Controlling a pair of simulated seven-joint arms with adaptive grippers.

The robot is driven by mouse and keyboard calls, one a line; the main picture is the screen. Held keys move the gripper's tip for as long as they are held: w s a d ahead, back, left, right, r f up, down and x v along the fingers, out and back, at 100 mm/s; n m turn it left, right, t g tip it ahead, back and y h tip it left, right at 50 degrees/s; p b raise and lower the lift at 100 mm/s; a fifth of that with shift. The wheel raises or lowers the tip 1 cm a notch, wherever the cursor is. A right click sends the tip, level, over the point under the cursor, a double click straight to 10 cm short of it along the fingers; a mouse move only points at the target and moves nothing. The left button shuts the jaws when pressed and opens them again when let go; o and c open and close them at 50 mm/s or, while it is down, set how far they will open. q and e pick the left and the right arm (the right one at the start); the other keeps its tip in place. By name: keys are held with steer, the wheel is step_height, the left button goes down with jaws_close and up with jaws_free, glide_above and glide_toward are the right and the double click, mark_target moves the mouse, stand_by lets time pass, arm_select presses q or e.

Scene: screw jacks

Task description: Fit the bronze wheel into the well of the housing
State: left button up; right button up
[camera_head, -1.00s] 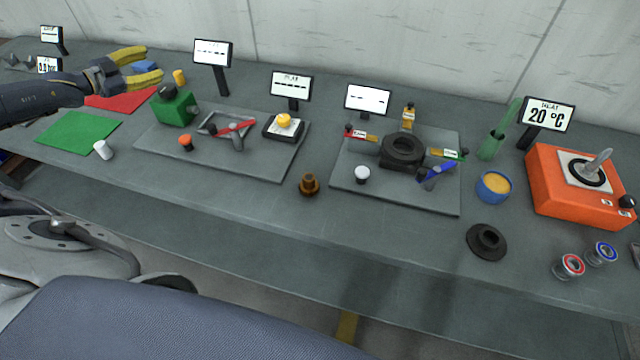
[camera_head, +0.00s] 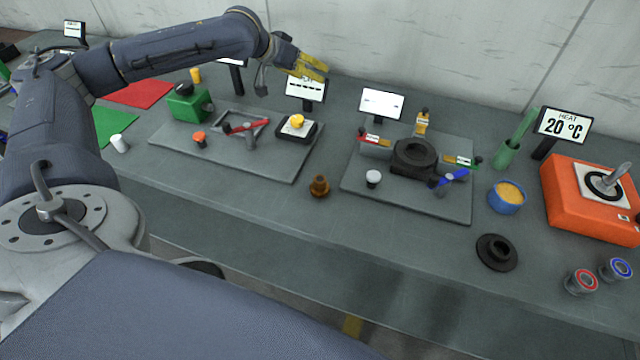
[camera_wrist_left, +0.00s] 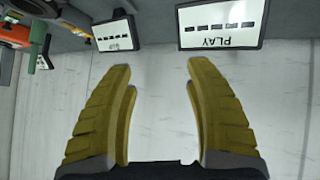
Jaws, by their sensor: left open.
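The bronze wheel (camera_head: 319,187), a small brown stepped piece, stands upright on the bench between the two grey base plates. The dark housing (camera_head: 414,157), with a round opening on top, sits on the right base plate; the inside of its well is too dark to make out. My left gripper (camera_head: 323,72) is open and empty, high in front of the back wall, behind and well apart from the wheel and left of the housing. Its two yellow fingers also show spread in the left wrist view (camera_wrist_left: 158,75). My right gripper is not in view.
A black flanged ring (camera_head: 497,252) lies at the front right. Coloured levers and a white knob (camera_head: 373,177) surround the housing. A blue cup (camera_head: 507,196) and an orange heater (camera_head: 592,199) stand to the right. The bench around the wheel is clear.

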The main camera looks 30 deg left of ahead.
arm_select(q)
steer(key=s+d+m+g, duration=0.2)
steer(key=s+d+g, duration=0.2)
steer(key=s+d, duration=0.5)
steer(key=m+g+y, duration=0.2)
steer(key=m+g, duration=0.2)
glide_toward(319, 179)
steer(key=shift+w+d+f, duration=0.2)
steer(key=shift+f, duration=1.5)
steer(key=shift+w+d+f, duration=0.2)
steer(key=shift+f, duration=1.45)
steer(key=shift+w+d+f, duration=0.15)
steer(key=shift+w+f, duration=0.05)
steer(key=shift+f, duration=1.5)
steer(key=shift+c, duration=0.5)
jaws_close()
